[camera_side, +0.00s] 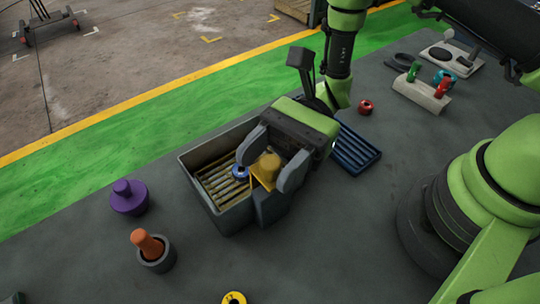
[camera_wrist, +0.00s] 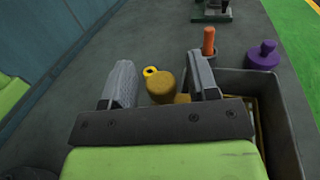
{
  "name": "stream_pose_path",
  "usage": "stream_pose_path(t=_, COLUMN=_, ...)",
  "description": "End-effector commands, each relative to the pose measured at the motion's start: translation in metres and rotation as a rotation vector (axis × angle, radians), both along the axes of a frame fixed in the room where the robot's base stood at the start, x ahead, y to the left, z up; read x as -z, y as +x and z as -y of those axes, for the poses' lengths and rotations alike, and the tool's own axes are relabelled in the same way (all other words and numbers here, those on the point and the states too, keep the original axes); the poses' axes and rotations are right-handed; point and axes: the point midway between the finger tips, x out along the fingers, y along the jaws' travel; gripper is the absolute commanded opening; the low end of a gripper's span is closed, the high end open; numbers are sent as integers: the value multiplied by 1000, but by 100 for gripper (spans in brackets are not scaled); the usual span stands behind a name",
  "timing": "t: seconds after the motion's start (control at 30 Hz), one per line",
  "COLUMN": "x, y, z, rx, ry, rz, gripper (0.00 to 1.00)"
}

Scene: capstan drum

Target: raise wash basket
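The wash basket (camera_side: 222,189), a frame of yellow-brown slats, sits down inside a grey open-topped tub (camera_side: 190,172). A blue ring-shaped part (camera_side: 239,172) lies on the slats. A yellow knob (camera_side: 268,165) on a yellow bracket stands at the basket's right side; it also shows in the wrist view (camera_wrist: 161,88). My gripper (camera_side: 264,172) is over the tub's right part with its fingers on either side of the knob. In the wrist view my gripper (camera_wrist: 160,70) is open, with gaps between knob and fingers. The gripper hides the basket's right end.
A purple knobbed part (camera_side: 130,198) and an orange peg in a grey cup (camera_side: 153,249) stand left of the tub. A blue ribbed tray (camera_side: 355,149) lies close on the right. A red part (camera_side: 365,107) and a block with coloured pegs (camera_side: 423,93) are farther right.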

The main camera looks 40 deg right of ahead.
Motion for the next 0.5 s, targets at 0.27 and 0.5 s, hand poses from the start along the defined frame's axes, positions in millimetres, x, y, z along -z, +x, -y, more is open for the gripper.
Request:
stream_pose_path(t=0.27, x=0, y=0, z=0, rx=0, ry=0, rz=0, gripper=0)
stream_pose_path(t=0.5, x=-16, y=1, z=0, rx=0, ry=1, rz=5, gripper=0)
